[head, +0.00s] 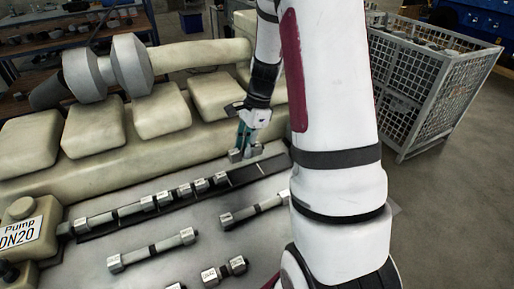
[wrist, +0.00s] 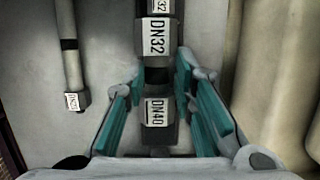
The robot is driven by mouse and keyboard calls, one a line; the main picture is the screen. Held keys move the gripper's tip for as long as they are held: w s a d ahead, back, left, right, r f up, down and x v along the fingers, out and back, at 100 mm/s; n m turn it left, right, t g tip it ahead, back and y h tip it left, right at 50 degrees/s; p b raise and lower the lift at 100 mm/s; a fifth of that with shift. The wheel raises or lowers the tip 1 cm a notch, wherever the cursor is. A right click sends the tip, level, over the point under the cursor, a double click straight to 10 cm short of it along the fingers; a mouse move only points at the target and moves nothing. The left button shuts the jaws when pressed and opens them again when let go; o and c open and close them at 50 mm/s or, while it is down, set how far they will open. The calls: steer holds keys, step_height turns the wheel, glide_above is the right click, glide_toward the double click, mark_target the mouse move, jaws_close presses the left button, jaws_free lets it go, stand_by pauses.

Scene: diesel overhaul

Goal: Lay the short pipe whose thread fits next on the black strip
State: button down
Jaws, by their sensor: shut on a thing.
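My gripper (head: 246,148) is shut on a short pipe (wrist: 157,75). The pipe has grey ends marked DN32 and DN40 and a black middle between the teal fingers. In the head view it appears held a little above the free right part of the black strip (head: 266,170). In the wrist view its DN32 end lines up with another end, partly cut off, whose label reads 32; I cannot tell whether they touch. A row of laid pipes (head: 158,201) runs along the strip from the pump block (head: 28,224), which is labelled Pump DN20.
Two longer pipes (head: 153,250) (head: 255,207) and a short pipe (head: 224,270) lie loose in front of the strip. A pipe labelled DN20 shows in the wrist view (wrist: 70,50). The cream engine block (head: 165,137) rises behind the strip. A mesh crate (head: 425,85) stands right.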

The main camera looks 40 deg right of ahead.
steer(key=shift+w+f, duration=0.15)
steer(key=shift+w, duration=0.15)
steer(key=shift+f+b, duration=2.1)
steer(key=shift+f, duration=1.5)
steer(key=shift+f, duration=0.15)
steer(key=c, duration=1.2)
jaws_free()
steer(key=shift+c, duration=0.2)
steer(key=v, duration=1.2)
steer(key=shift+s, duration=0.1)
